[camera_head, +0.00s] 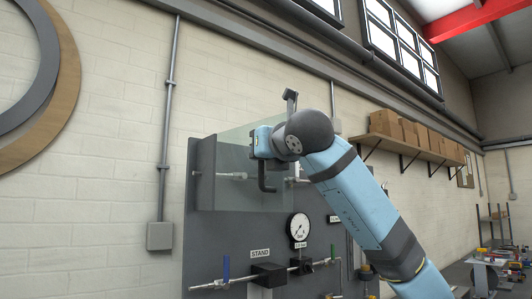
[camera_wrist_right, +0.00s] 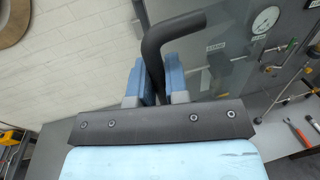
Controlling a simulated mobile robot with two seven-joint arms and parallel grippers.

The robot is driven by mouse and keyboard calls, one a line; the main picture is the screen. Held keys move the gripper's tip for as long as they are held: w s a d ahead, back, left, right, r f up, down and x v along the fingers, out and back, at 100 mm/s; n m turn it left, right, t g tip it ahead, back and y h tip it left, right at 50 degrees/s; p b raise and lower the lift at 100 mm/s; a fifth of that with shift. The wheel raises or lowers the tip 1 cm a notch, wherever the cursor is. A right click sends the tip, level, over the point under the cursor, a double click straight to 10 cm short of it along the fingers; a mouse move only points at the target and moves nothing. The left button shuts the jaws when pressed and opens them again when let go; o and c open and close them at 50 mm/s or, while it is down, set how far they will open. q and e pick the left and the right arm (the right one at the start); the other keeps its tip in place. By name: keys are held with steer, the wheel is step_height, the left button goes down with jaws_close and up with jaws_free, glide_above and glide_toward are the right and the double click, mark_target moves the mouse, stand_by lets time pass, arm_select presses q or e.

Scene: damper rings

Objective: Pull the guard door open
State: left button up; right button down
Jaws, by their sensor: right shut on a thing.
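The guard door (camera_head: 232,142) is a clear, see-through panel on the grey test stand (camera_head: 203,165) by the wall. Its dark bent handle (camera_head: 266,178) shows below my right gripper (camera_head: 262,142). My right gripper is at the door's right side, shut on the handle. In the right wrist view the black handle (camera_wrist_right: 156,45) rises between the blue fingers of the gripper (camera_wrist_right: 160,88) and bends to the right at its top. My forearm hides part of the door's right side, and I cannot tell how far the door stands open. My left gripper is in neither view.
A round gauge (camera_head: 299,227) and a pipe with a blue-handled valve (camera_head: 226,270) are on the stand below the door. A shelf with cardboard boxes (camera_head: 385,122) runs along the wall at right. A grey conduit (camera_head: 167,120) is on the wall at left.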

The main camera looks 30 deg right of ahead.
steer(key=shift+r, duration=0.15)
stand_by(0.3)
steer(key=c, duration=1.2)
jaws_free()
steer(key=shift+a, duration=0.1)
steer(key=shift+o, duration=0.3)
steer(key=shift+w+a, duration=0.1)
steer(key=shift+w, duration=0.05)
steer(key=s+b, duration=0.3)
steer(key=s, duration=1.1)
steer(key=shift+w, duration=0.1)
